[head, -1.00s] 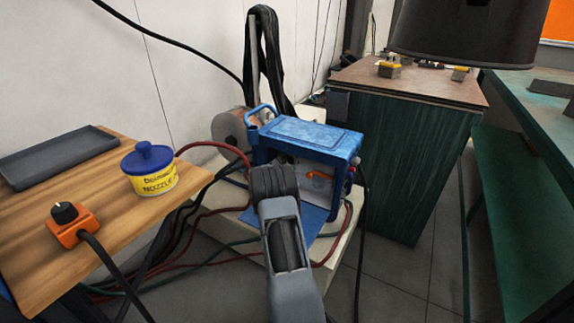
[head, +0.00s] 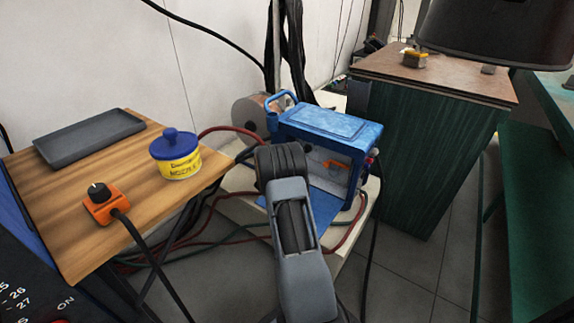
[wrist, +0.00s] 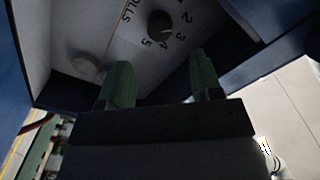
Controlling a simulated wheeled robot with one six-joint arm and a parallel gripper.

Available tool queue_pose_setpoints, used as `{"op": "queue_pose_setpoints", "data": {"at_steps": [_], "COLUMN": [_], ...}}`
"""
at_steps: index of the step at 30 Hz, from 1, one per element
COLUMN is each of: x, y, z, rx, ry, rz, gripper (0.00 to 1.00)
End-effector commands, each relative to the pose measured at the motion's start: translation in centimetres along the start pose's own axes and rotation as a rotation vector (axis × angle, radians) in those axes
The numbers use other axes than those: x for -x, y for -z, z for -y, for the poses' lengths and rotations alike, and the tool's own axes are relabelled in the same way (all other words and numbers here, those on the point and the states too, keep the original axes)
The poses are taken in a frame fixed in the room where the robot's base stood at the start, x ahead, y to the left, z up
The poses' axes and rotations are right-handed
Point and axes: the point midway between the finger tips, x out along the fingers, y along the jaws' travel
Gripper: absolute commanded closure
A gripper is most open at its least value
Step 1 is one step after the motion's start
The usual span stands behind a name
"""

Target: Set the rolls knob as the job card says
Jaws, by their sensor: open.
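The rolls knob (wrist: 160,25) is a dark round knob on a pale panel (wrist: 118,42) inside a blue housing, at the top of the wrist view. The letters "OLLS" and the numbers 2 to 5 show beside it; I cannot tell where it points. My gripper (wrist: 160,62) has two green fingers, open and empty, with the knob beyond and between their tips, apart from them. In the head view the blue machine (head: 327,125) stands past my arm, which hides my fingers and the knob. I cannot make out a job card.
A wooden top (head: 70,210) at left holds a grey tray (head: 90,138), a yellow and blue tub (head: 176,155) and an orange knob box (head: 100,204). Red and green cables run beside the machine. A green cabinet (head: 425,150) stands behind.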

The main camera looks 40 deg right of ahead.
Motion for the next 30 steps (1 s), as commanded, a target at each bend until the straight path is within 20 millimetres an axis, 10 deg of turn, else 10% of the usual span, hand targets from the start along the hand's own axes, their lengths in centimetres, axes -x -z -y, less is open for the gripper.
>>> {"op": "queue_pose_setpoints", "data": {"at_steps": [12, 30], "x": [6.2, 7.0], "y": [0.1, 0.0], "z": [0.0, -0.1], "rx": [0.0, 0.0], "ry": [0.0, -0.001], "rz": [0.001, 0.0], "gripper": [0.41, 0.41]}}
